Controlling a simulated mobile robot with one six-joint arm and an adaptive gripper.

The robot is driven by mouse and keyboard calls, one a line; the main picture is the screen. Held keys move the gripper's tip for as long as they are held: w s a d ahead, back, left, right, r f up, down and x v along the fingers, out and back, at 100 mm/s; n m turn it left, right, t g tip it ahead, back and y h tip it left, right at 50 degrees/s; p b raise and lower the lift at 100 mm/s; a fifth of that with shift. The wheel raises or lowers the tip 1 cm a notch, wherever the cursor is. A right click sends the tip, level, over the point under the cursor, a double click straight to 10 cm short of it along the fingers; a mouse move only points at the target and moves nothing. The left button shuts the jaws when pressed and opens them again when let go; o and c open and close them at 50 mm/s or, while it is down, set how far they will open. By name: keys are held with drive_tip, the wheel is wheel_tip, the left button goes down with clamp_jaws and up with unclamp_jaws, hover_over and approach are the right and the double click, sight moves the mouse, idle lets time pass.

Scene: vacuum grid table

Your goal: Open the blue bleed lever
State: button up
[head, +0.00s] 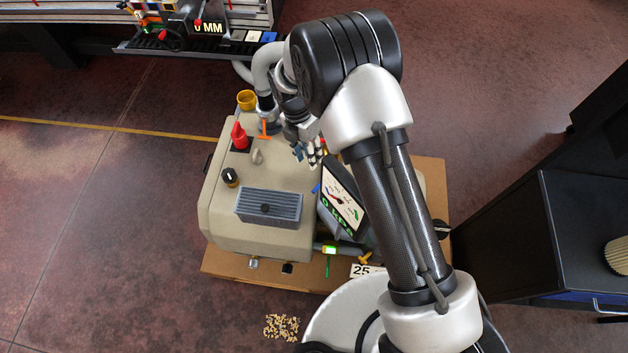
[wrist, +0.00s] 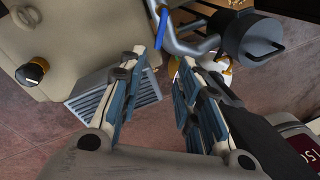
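The blue bleed lever (wrist: 162,24) shows in the wrist view as a thin blue bar at top centre, next to a grey bent pipe. In the head view a small blue piece (head: 316,187), which looks like the same lever, shows just below my gripper (head: 309,156), beside the tilted gauge. In the wrist view my gripper (wrist: 163,57) has its two fingers apart, with nothing held between them. The lever lies just past the fingertips, nearer the left one. I cannot tell whether a fingertip touches it.
The beige pump housing (head: 220,205) carries a grey vent grille (head: 270,206), a black knob (head: 230,177) and a red switch (head: 239,136). A tilted gauge display (head: 340,203) stands close to my gripper. A dark cabinet (head: 560,230) stands at right. Open floor lies left.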

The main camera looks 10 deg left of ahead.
sight(317, 187)
drive_tip(key=f+b, duration=0.1)
drive_tip(key=f, duration=0.3)
drive_tip(key=s+d+f+b, duration=0.1)
drive_tip(key=f, duration=0.4)
drive_tip(key=d+f+b, duration=0.1)
drive_tip(key=f, duration=0.4)
drive_tip(key=shift+s+d+f, duration=0.2)
drive_tip(key=shift+f, duration=0.05)
drive_tip(key=shift+c, duration=0.2)
clamp_jaws()
